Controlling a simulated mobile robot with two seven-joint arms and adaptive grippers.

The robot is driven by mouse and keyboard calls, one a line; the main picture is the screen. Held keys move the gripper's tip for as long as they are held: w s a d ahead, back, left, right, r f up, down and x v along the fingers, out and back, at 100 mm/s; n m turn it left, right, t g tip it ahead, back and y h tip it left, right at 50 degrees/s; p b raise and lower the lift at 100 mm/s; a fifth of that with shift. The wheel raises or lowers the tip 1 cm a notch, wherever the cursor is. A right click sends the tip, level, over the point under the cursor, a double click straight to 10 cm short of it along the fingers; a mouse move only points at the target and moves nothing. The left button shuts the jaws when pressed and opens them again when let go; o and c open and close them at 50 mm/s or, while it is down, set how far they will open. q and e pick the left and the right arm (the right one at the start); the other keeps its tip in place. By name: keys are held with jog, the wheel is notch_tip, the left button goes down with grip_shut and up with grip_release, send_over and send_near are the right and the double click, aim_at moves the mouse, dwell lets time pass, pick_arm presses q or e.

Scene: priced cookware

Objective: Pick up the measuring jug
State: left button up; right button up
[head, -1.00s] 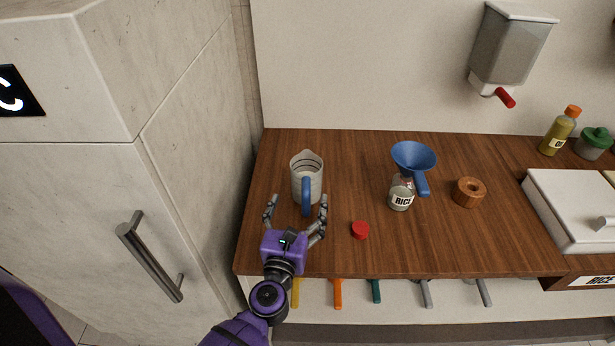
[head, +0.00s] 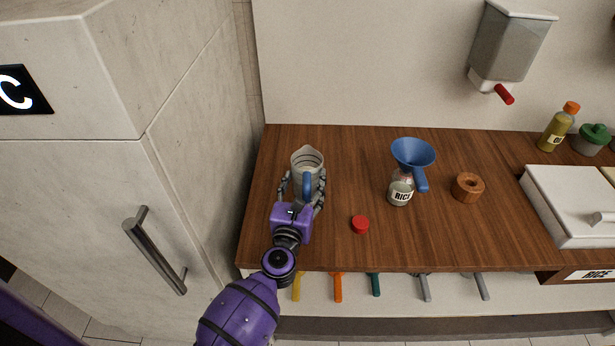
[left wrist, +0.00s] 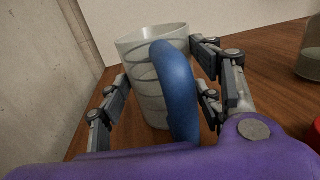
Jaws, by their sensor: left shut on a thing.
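The measuring jug (head: 307,161) is a clear grey, ringed cup with a blue handle. It stands upright near the left end of the wooden counter, its handle facing my gripper. My left gripper (head: 304,190) has its fingers on both sides of the jug and is shut on it. In the left wrist view the jug (left wrist: 150,85) sits between the fingers (left wrist: 165,95), with its blue handle in front. The jug's base is partly hidden by the gripper. My right gripper is not in view.
A red lid (head: 360,225) lies right of the gripper. A rice jar (head: 400,193) with a blue funnel (head: 413,153) on top and a wooden ring (head: 468,187) stand farther right. A tall grey cabinet (head: 190,170) borders the counter's left side. Coloured handles hang below the front edge.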

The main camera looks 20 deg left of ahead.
pick_arm(q)
jog(key=c, duration=0.5)
jog(key=shift+c, duration=1.1)
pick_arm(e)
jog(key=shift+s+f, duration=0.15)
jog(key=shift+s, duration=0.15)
pick_arm(q)
jog(key=shift+r, duration=0.1)
